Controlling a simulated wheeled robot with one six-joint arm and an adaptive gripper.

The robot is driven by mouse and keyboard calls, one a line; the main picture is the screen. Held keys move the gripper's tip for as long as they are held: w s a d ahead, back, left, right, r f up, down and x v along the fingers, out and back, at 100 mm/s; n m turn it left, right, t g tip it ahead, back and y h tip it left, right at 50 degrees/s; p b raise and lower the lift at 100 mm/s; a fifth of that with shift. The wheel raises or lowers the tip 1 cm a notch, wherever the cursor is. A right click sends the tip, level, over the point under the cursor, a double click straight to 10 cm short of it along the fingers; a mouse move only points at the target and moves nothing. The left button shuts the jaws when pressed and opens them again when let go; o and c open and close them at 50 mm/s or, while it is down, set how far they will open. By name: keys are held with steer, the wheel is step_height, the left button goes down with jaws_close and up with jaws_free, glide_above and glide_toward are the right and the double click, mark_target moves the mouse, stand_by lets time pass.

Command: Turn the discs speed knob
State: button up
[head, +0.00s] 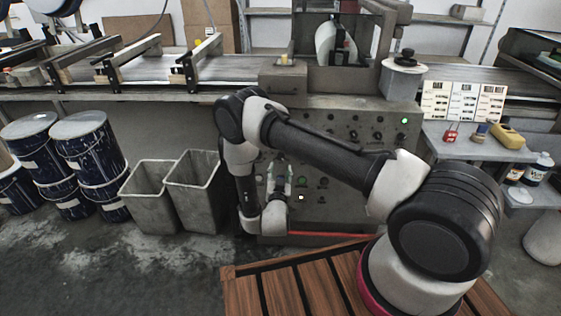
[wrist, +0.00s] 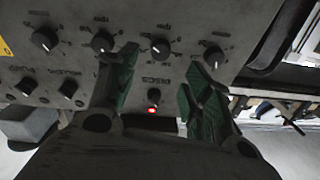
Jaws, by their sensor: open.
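A grey control panel (head: 340,135) with several black knobs stands under the conveyor machine. In the wrist view, the lettering DISCS sits between an upper black knob (wrist: 160,46) and a small lower black knob (wrist: 154,95) with a lit red lamp (wrist: 153,110) below it. I cannot tell which knob the label belongs to. My gripper (wrist: 158,92) is open, with green-padded fingers either side of the lower knob in this view. I see no contact with it.
Two grey bins (head: 196,192) and blue drums (head: 88,148) stand left of the panel. A side table (head: 475,148) with small items is at the right. A wooden slatted platform (head: 300,285) lies in front. More knobs (wrist: 103,42) surround the fingers.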

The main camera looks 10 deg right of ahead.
steer(key=x, duration=0.7)
steer(key=shift+w, duration=0.3)
steer(key=shift+d, duration=0.1)
steer(key=shift+c, duration=0.2)
steer(key=c, duration=1)
